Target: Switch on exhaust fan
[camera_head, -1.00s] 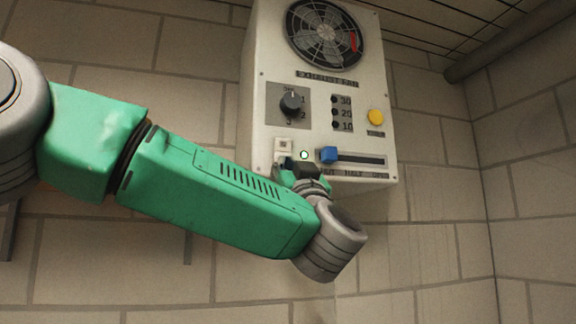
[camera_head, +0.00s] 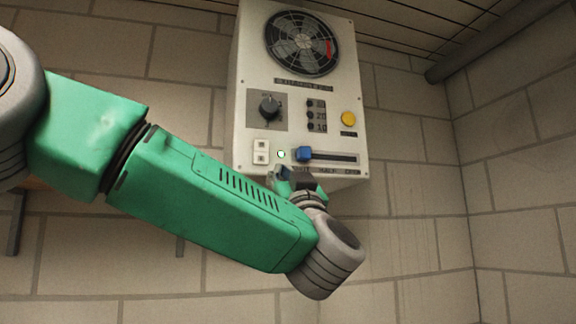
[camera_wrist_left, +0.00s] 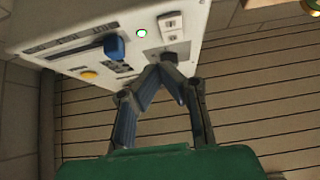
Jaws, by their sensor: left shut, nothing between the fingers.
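The exhaust fan box (camera_head: 250,62) is a pale panel on the block wall, with a round fan grille (camera_head: 303,43) at its top. A white two-part rocker switch (camera_head: 261,152) sits at its lower left; it also shows in the wrist view (camera_wrist_left: 172,27). A small light (camera_head: 281,154) beside the switch glows greenish white; it is green in the wrist view (camera_wrist_left: 142,32). My left gripper (camera_head: 281,174) is shut and empty, just below and right of the switch at the box's lower edge. In the wrist view its closed fingertips (camera_wrist_left: 170,60) are near the switch; contact is unclear.
A blue slider knob (camera_head: 304,153) sits at the left end of its slot, close to my gripper. A black dial (camera_head: 269,106) and a yellow button (camera_head: 348,118) are higher. A pipe (camera_head: 490,42) runs at upper right. The wall below the box is clear.

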